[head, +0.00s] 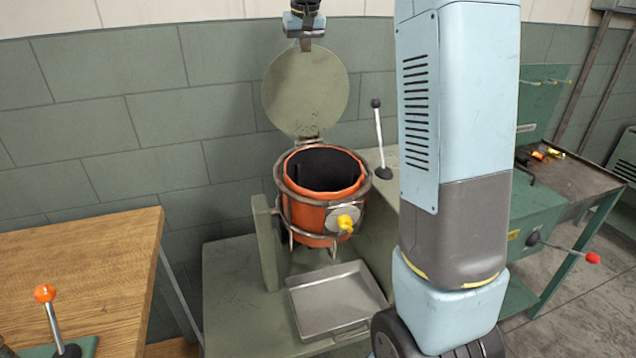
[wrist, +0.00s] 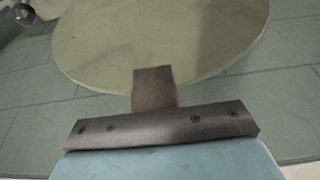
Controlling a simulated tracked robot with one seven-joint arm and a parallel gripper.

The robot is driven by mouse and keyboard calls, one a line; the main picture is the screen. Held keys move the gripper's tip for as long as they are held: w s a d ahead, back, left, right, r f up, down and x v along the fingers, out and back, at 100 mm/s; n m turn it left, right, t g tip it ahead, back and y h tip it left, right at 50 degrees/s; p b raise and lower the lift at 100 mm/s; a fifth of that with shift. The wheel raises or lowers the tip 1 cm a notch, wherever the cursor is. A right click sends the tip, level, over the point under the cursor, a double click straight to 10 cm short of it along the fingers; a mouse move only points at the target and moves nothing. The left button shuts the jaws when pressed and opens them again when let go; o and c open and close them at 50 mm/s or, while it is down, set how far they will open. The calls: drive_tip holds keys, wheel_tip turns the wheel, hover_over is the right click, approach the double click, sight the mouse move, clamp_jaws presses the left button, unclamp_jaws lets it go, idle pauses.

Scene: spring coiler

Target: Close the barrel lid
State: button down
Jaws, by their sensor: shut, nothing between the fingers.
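The barrel lid (head: 304,92) is a round, pale green disc. It stands open and upright behind the orange barrel (head: 302,217), joined at the barrel's back rim. The barrel's mouth is uncovered and dark inside. My gripper (head: 306,45) is at the lid's top edge in the head view, with its fingers pointing down. In the wrist view the lid (wrist: 165,35) fills the upper middle, and my shut, empty gripper (wrist: 154,72) overlaps its edge. I cannot tell whether the fingers touch the lid.
A lever with a dark knob (head: 376,104) stands right of the barrel. A metal tray (head: 335,297) lies below it. A wooden table (head: 85,265) is at left, a green bench with tools (head: 570,180) at right. A tiled wall (head: 190,105) is close behind the lid.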

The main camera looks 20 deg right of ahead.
sight(306, 59)
drive_tip(key=shift+s+r, duration=0.15)
drive_tip(key=shift+s, duration=2.05)
drive_tip(key=shift+s+f, duration=0.15)
drive_tip(key=shift+s, duration=0.95)
drive_tip(key=shift+s+f, duration=0.1)
drive_tip(key=shift+s, duration=1.15)
drive_tip(key=s, duration=0.1)
drive_tip(key=s+f, duration=0.1)
drive_tip(key=s, duration=0.2)
drive_tip(key=shift+s+f, duration=0.35)
